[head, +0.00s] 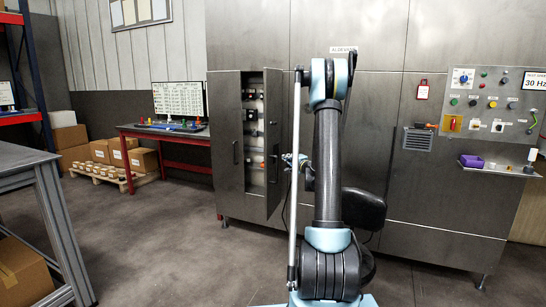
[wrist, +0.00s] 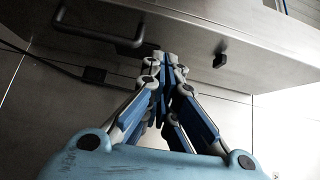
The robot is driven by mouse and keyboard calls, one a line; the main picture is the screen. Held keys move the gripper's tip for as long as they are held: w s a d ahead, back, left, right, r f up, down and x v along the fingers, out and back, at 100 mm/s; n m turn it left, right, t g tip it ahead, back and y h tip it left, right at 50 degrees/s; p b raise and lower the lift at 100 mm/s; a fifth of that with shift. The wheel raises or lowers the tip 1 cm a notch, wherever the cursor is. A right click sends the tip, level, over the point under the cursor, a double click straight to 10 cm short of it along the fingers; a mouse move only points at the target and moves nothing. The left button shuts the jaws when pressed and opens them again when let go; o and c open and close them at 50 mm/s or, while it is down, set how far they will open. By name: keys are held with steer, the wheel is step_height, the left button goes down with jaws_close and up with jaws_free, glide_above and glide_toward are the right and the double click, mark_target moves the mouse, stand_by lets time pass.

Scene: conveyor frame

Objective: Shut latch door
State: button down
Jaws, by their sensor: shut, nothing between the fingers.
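A grey metal cabinet door (head: 273,190) stands swung open in the head view, seen at a steep angle. Cabinet contents (head: 252,130) show to its left. My gripper (head: 299,160) is just right of this door, partly hidden behind my own arm. In the wrist view my gripper (wrist: 165,62) has its blue and grey fingers together with nothing between them. The fingertips are close to the lower edge of a grey panel (wrist: 180,25) that carries a dark bar handle (wrist: 100,38). Whether they touch it I cannot tell. A small black fitting (wrist: 219,60) is right of the fingertips.
A control panel (head: 490,100) with buttons and a shelf with a purple bin (head: 471,161) are at the right. A red-legged table (head: 160,133) stands left. The floor (head: 150,245) ahead-left is clear.

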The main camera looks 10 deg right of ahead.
glide_toward(269, 150)
steer(key=w+d, duration=0.2)
steer(key=w, duration=0.1)
steer(key=shift+w+a+f, duration=0.1)
steer(key=shift+w+a, duration=0.15)
steer(key=shift+a, duration=0.65)
steer(key=shift+w+a, duration=0.25)
steer(key=shift+a, duration=0.7)
steer(key=shift+d+m, duration=0.15)
steer(key=shift+m, duration=0.15)
